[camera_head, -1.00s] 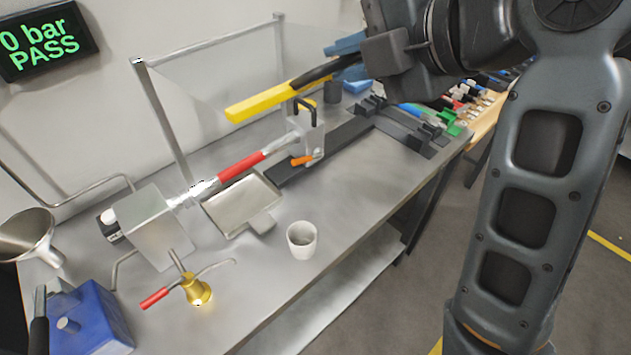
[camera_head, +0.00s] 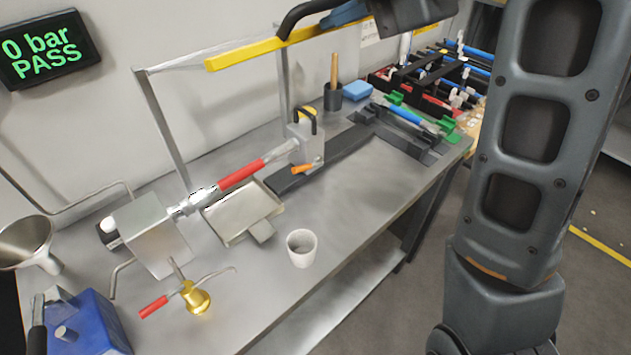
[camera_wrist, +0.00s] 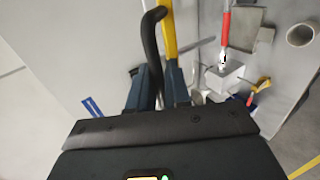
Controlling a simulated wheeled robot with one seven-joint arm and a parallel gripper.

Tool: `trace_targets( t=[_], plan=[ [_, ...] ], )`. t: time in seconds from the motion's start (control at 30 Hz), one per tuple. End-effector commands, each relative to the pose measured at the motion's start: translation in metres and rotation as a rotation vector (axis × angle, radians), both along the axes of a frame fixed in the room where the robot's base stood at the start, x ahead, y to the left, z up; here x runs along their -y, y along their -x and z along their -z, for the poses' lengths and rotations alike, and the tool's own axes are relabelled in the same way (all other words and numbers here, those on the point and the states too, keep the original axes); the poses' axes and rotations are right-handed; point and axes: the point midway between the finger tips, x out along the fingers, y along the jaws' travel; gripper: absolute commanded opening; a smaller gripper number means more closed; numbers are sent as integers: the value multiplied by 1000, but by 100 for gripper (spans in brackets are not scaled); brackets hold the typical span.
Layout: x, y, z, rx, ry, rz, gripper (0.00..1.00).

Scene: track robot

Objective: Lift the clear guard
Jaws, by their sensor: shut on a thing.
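The clear guard's yellow front bar (camera_head: 260,50) is high up, about level with the tops of the grey posts (camera_head: 165,130). Its clear panel is hard to make out and seems nearly edge-on. The black handle (camera_head: 300,14) curves off the bar. My gripper (camera_head: 345,14) is at the top of the head view, with blue fingers shut on the handle. In the wrist view the blue fingers (camera_wrist: 157,88) close on the black handle (camera_wrist: 152,42), beside the yellow bar (camera_wrist: 168,35). The contact is partly hidden.
Under the guard a red tube (camera_head: 242,174) lies between a metal block (camera_head: 150,232) and a clamp (camera_head: 305,145). A tray (camera_head: 240,212), a white cup (camera_head: 301,248) and a brass valve (camera_head: 196,297) are on the bench. A display (camera_head: 45,45) reads "0 bar PASS".

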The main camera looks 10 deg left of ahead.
Motion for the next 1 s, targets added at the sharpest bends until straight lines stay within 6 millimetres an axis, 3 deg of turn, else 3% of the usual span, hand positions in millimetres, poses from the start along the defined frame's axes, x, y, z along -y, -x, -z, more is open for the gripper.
trace_targets(
  t=[0.33,1.0],
  plan=[
    [-1,-2,-6,4,-2,0,3],
    [-23,-18,-53,4,-2,0,3]
  ],
)
